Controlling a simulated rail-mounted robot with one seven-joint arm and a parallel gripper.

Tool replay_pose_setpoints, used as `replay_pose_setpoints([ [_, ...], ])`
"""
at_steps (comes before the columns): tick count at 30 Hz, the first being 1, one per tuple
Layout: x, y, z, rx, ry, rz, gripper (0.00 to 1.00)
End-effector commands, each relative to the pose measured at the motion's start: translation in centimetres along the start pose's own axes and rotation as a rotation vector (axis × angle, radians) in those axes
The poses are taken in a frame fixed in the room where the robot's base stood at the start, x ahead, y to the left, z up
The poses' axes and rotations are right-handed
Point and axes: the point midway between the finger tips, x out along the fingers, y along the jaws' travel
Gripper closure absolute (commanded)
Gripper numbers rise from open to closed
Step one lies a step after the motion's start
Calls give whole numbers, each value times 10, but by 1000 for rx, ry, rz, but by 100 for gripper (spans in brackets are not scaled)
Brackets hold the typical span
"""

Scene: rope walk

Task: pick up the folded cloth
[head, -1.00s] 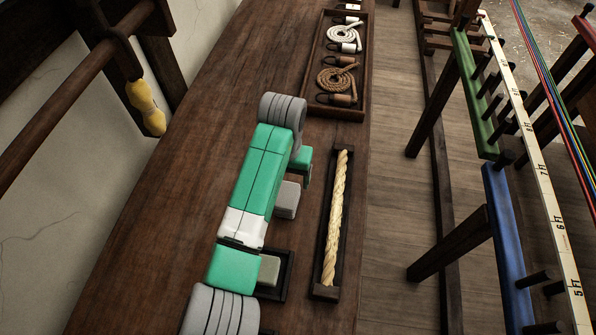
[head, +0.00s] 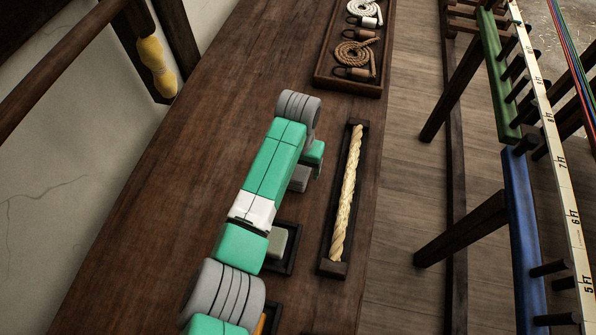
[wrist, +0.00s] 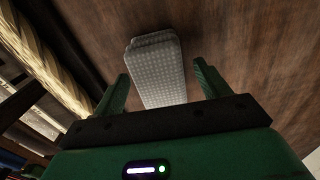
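The folded cloth (wrist: 157,72) is a pale grey, patterned, layered pad lying on the brown wooden bench. In the wrist view it lies ahead of my gripper (wrist: 161,72), whose two green fingers are open, one on either side of the cloth's line. The cloth's near end is hidden behind the gripper body. I see no finger touching it. In the head view only a grey part of the cloth (head: 299,179) shows beside my arm, just below the green gripper (head: 314,158); the fingertips are not clear there.
A long dark tray with a pale twisted rope (head: 347,195) lies right of the cloth. A small dark tray holds a grey-green block (head: 277,243) nearby. A wooden tray (head: 345,88) with coiled ropes is farther off. The bench left of my arm is clear.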

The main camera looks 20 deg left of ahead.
Motion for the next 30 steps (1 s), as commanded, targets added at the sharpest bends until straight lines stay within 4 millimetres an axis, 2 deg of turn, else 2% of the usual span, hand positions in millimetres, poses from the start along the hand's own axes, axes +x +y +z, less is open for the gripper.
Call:
replay_pose_setpoints([
  [1,0,0,0,0,0,0,35],
  [7,0,0,0,0,0,0,73],
  [14,-2,0,0,0,1,0,73],
  [17,-18,0,-1,1,3,1,73],
  [24,-76,0,-1,1,2,1,73],
  [30,-99,0,0,1,1,1,73],
])
